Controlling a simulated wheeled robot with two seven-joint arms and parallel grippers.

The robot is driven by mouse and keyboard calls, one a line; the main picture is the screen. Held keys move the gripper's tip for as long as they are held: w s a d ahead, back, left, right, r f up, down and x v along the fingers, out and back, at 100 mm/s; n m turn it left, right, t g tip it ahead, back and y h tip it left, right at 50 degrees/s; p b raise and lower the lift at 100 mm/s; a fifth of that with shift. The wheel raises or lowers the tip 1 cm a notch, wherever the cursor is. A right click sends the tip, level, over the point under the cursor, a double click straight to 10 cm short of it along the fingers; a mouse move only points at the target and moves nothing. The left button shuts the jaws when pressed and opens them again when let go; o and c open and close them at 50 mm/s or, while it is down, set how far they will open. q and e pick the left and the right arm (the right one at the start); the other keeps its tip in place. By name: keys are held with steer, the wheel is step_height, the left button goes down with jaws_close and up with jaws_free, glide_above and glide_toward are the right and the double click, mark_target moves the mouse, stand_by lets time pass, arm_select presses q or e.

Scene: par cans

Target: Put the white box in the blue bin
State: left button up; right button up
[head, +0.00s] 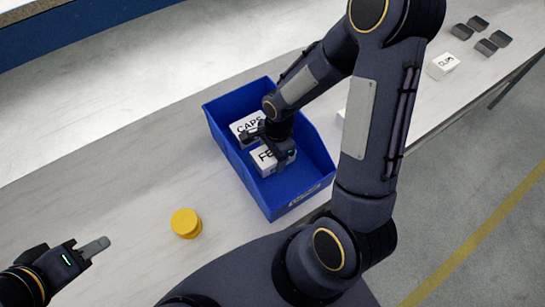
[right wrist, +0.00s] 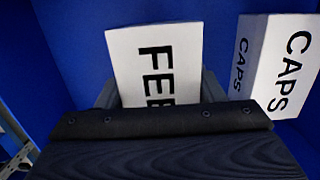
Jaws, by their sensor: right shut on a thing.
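The blue bin (head: 303,193) stands on the table in the head view. A white box lettered "CAPS" (head: 241,124) is in the bin, and it also shows at the right of the right wrist view (right wrist: 285,65). A second white box, with lettering starting "FE" (head: 262,157), is inside the bin's outline. My right gripper (head: 270,140) is over the bin and shut on this box, which fills the middle of the right wrist view (right wrist: 150,60). The gripper body hides part of its lettering. My left gripper (head: 95,248) is at the lower left, away from the bin; its jaw opening is not clear.
A yellow round object (head: 186,223) is on the table left of the bin. Another white box (head: 443,65) and several dark grey pieces (head: 486,47) lie at the far right. A white thing (head: 341,114) is partly hidden behind my right arm. The table left of the bin is mostly clear.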

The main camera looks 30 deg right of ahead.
steer(key=shift+f, duration=0.8)
steer(key=shift+f, duration=0.2)
steer(key=o, duration=1.1)
steer(key=shift+r, duration=0.1)
steer(key=shift+c, duration=0.2)
